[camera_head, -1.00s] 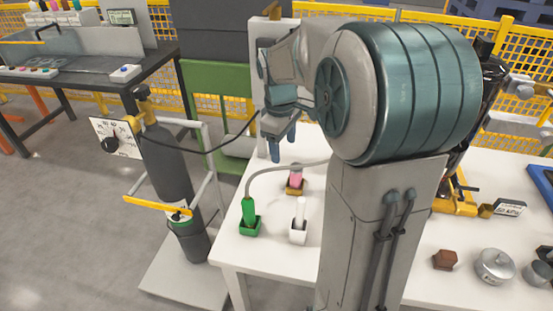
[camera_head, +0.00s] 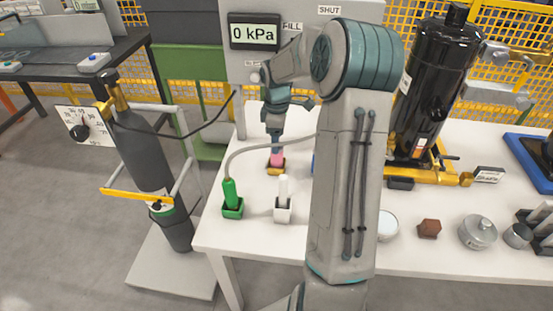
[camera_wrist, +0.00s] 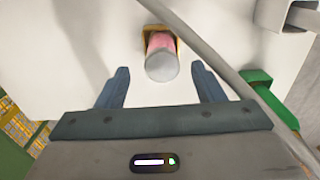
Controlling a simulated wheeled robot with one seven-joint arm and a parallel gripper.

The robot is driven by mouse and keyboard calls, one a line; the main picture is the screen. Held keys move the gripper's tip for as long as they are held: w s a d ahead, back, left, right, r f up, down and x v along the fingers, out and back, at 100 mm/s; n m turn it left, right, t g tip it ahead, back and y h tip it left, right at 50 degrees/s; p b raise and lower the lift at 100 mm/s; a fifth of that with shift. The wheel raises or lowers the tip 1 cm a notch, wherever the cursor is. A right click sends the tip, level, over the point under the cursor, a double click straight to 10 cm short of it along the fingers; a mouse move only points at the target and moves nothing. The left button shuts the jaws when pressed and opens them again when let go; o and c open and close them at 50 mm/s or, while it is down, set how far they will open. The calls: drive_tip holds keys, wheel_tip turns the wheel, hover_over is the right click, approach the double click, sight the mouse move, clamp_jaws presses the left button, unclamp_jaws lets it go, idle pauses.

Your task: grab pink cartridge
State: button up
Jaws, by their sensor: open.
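The pink cartridge (camera_head: 277,159) stands upright in a small yellow-brown holder (camera_head: 276,171) on the white table. In the wrist view the cartridge (camera_wrist: 161,58) shows a grey round top and a pink side, just beyond and between the fingertips. My gripper (camera_head: 275,138) points down directly above the cartridge in the head view. In the wrist view my gripper (camera_wrist: 160,78) is open, with one blue finger to each side and nothing held. Whether the fingertips reach past the cartridge's top is hard to tell.
A green cartridge (camera_head: 230,192) with a grey hose and a white cartridge (camera_head: 283,190) stand in holders nearer the front. The hose (camera_wrist: 215,65) runs close to the right finger. A panel reading 0 kPa (camera_head: 255,31) stands behind; a black tank (camera_head: 431,85) is at right.

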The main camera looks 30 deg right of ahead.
sight(277, 158)
drive_tip(key=shift+s+a+f, duration=0.1)
drive_tip(key=shift+f, duration=2.65)
drive_tip(key=c, duration=1.1)
